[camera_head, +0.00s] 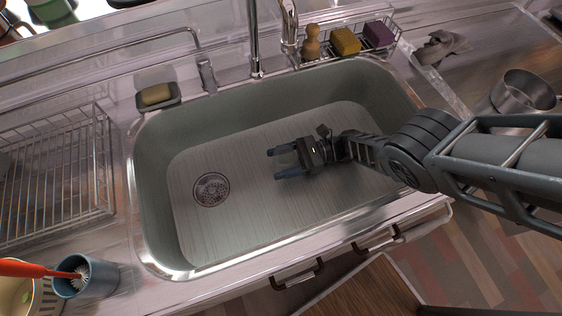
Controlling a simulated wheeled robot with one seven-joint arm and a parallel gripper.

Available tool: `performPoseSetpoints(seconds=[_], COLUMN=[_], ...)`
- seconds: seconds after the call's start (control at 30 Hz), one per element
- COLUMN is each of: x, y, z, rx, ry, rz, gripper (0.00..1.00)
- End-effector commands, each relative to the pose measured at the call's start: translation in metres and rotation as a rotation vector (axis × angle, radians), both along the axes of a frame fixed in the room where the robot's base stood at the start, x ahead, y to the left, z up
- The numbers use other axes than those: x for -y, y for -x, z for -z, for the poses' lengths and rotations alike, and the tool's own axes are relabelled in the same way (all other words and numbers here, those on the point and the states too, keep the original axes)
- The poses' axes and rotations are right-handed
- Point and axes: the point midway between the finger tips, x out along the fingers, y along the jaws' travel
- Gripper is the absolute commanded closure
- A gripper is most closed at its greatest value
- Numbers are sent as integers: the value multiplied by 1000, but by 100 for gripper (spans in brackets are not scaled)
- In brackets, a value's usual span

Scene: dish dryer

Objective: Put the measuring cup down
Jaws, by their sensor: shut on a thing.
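My gripper (274,163) is over the sink basin, right of the drain, with its fingers pointing left. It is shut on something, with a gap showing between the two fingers. I cannot make out the outline of what is held, and the light basin floor shows around the fingers. No measuring cup can be clearly told in or beside the gripper. A round steel vessel (525,92) stands on the counter at the far right, well apart from the gripper. I cannot tell whether it is a measuring cup.
The sink (225,232) is otherwise empty, with a drain (211,189) at left. A wire dish rack (50,175) stands left. A soap dish (158,103), a faucet (254,45) and sponges (345,41) line the back. A blue cup (88,280) holds a brush at front left.

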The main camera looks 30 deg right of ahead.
Motion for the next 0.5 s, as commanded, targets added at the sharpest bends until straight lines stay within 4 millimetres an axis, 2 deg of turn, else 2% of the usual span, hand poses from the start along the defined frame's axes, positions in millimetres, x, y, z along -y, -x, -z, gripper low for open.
performPoseSetpoints(seconds=[0.13, 0.17, 0.4, 0.5], x=[0, 0, 0, 0], y=[0, 0, 0, 0], z=[4, 4, 3, 3], rx=[1, 1, 0, 0], ry=[-1, 0, 0, 0], rz=[0, -1, -1, -1], gripper=[70, 34, 11, 9])
